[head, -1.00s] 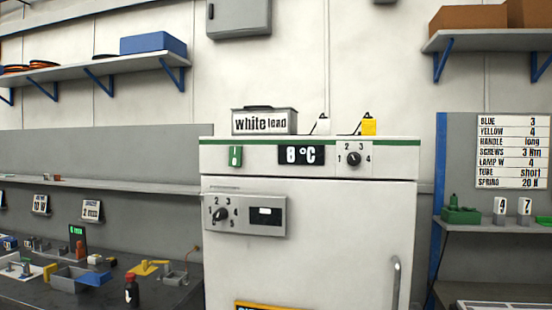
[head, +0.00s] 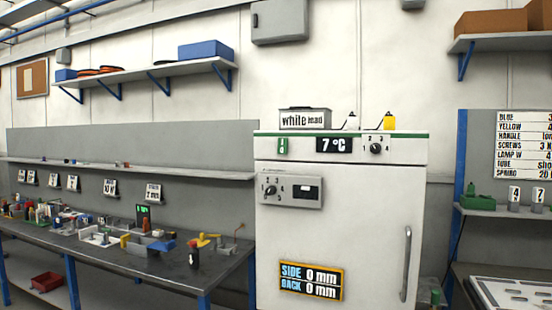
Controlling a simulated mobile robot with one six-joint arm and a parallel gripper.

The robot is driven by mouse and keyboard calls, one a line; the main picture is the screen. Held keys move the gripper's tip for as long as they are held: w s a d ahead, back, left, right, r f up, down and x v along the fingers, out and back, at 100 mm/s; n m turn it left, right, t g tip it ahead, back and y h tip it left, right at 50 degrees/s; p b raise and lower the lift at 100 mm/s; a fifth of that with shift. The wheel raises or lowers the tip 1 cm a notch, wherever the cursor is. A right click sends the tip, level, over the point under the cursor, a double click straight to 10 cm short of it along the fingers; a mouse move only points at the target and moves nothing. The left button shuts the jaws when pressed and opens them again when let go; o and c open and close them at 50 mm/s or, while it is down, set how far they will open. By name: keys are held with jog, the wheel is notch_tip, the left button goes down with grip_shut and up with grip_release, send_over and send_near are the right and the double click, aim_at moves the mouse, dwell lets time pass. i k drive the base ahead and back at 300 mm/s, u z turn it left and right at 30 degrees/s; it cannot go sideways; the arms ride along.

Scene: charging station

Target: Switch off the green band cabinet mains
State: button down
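The white cabinet (head: 340,225) with a green band (head: 405,135) along its top stands right of centre in the head view. A green switch (head: 283,146) with a white mark sits at the left of its top panel. Beside it are a display reading 7 °C (head: 334,145) and a numbered knob (head: 376,148). A grey panel (head: 290,190) below carries another numbered knob (head: 271,190) and a small window. The door has a vertical handle (head: 406,264) at the right. My gripper is not in view.
A workbench (head: 130,262) with many small parts stands at the left. A white-lead box (head: 305,119) and two small bottles stand on the cabinet. A sign reading SIDE 0 mm, BACK 0 mm (head: 311,281) is on the door. Shelves flank the cabinet.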

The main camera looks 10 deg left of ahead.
aim_at(282, 143)
jog(key=u, duration=0.1)
jog(key=k, duration=0.7)
jog(key=u, duration=0.7)
jog(key=i, duration=2.1)
jog(key=z, duration=0.65)
